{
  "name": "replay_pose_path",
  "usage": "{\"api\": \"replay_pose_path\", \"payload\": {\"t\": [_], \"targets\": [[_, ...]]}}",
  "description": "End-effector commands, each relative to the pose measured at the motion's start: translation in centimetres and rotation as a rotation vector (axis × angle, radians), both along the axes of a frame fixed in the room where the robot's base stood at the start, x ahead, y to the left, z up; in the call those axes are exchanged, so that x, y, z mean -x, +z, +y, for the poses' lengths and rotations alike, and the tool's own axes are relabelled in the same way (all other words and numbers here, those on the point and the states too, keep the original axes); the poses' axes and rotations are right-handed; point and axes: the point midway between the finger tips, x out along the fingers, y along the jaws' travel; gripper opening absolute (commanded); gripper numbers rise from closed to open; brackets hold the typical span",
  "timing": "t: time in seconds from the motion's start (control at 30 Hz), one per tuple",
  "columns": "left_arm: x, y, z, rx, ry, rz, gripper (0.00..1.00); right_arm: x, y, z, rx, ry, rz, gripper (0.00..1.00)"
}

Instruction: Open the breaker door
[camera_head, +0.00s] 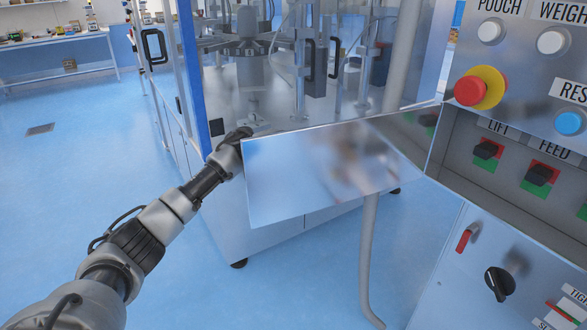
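The breaker door (295,185) is a shiny metal panel. It stands swung open out from the control cabinet, reaching left from the cabinet's edge. The open recess shows breaker switches on red and green plates, marked LIFT (487,150) and FEED (541,174). My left gripper (240,136) is at the door's free left edge, near its top corner. The door partly hides its fingers, so I cannot tell whether they touch it or are open or shut. My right gripper is not in view.
The cabinet face above holds a red stop button (470,91) on yellow, white buttons and a blue button (569,123). A red handle (464,241) and black knob (499,283) sit below. A glazed machine (260,205) stands behind the door. Blue floor is clear at left.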

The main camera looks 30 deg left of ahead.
Motion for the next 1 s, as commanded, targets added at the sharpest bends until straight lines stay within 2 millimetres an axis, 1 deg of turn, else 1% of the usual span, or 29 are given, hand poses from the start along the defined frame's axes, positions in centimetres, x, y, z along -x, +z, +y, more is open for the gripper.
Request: {"api": "replay_pose_path", "payload": {"t": [0.47,0.5,0.63,0.67,0.9,1.0], "targets": [[-0.2,-0.03,0.02,-0.001,-0.006,0.001,0.0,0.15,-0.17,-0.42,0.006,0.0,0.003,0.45],[-0.2,-0.03,0.01,-0.001,-0.006,0.001,0.18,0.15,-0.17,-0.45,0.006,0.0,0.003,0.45],[-0.17,-0.03,0.0,-0.001,-0.007,0.001,0.38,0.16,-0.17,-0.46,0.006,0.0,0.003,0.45],[-0.17,-0.03,-0.01,-0.001,-0.008,0.0,0.39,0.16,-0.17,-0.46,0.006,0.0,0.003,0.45],[-0.16,-0.04,0.02,0.0,-0.009,0.0,0.39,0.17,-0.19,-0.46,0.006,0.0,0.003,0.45],[-0.29,-0.18,0.45,-0.001,-0.008,0.0,0.39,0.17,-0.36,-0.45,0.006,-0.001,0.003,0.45]]}}
